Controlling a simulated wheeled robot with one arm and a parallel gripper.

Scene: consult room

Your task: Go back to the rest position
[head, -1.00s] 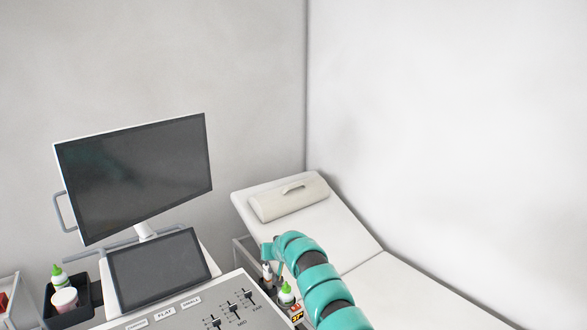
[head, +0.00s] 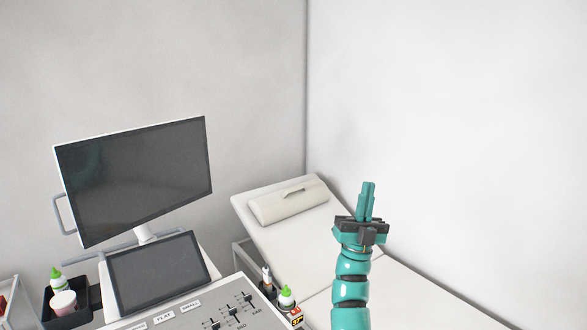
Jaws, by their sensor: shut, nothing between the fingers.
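My gripper (head: 367,188) is teal with a dark grey body and points upward in the head view. Its fingers are together and hold nothing. It stands in front of the white exam couch (head: 280,238), which lies behind it, and is clear of the console on the left. My teal arm rises from the bottom edge of the picture.
An ultrasound console (head: 190,308) with sliders, a small screen (head: 158,272) and a large monitor (head: 135,178) stands at left. A black tray (head: 85,312) holds a green-capped bottle and a cup. Another green-capped bottle (head: 286,298) stands at the console's right side. A cream pillow (head: 288,202) lies on the couch.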

